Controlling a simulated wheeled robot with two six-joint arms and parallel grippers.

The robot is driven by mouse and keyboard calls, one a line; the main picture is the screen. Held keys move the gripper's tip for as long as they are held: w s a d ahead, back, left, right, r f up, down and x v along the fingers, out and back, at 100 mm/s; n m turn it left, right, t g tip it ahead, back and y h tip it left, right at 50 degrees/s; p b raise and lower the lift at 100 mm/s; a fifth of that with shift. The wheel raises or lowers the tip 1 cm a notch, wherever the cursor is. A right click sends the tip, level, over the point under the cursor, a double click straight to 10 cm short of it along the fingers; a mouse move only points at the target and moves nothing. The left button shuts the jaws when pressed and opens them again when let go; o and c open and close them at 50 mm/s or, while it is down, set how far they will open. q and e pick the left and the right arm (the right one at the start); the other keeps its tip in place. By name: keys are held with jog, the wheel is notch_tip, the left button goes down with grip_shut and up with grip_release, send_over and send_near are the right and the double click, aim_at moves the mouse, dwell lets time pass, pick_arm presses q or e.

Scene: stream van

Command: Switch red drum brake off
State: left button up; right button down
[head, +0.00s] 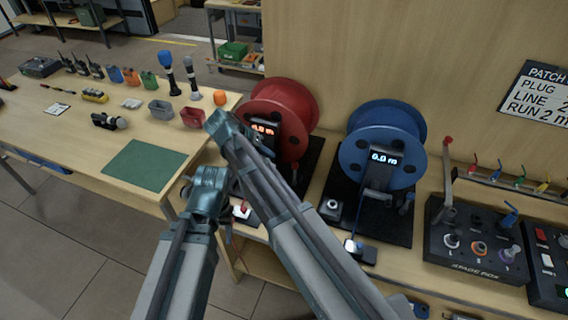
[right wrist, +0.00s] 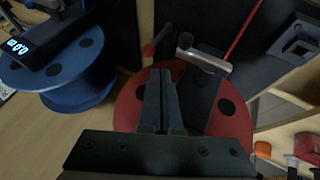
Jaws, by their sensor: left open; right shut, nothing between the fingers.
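The red drum (head: 284,110) stands upright on a dark base on the bench, with a lit display (head: 264,128) in front. It also fills the middle of the right wrist view (right wrist: 228,122). A small red-tipped part (head: 243,208) shows low in front of it, partly hidden by my arms; I cannot tell its position. My right gripper (right wrist: 162,85) is shut and empty, in front of the red drum's face. A metal bar (right wrist: 203,57) and a red-tipped lever (right wrist: 150,50) show just beyond its fingertips. My left gripper (head: 217,180) is open, left of the red drum's base.
A stage box (head: 475,240) lies further right. A red bin (head: 192,117) and orange cup (head: 220,97) stand left. A green mat (head: 145,165) is clear.

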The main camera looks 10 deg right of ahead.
jog(key=b, duration=0.7)
send_near(295, 173)
notch_tip(295, 173, down, 2)
jog(key=w+d, duration=0.1)
jog(key=w, duration=0.2)
jog(key=shift+s+d+f+b, duration=0.1)
jog(key=shift+d+f+b, duration=0.35)
jog(key=shift+d+b, duration=0.05)
jog(key=shift+s+d, duration=0.1)
jog(key=s+d+f+m+t+y, duration=0.1)
jog(key=s+d+t+y, duration=0.2)
jog(key=s+d, duration=0.3)
jog(key=shift+d+f+m+y, duration=0.35)
jog(key=shift+d+y, duration=0.55)
jog(key=shift+d, duration=0.3)
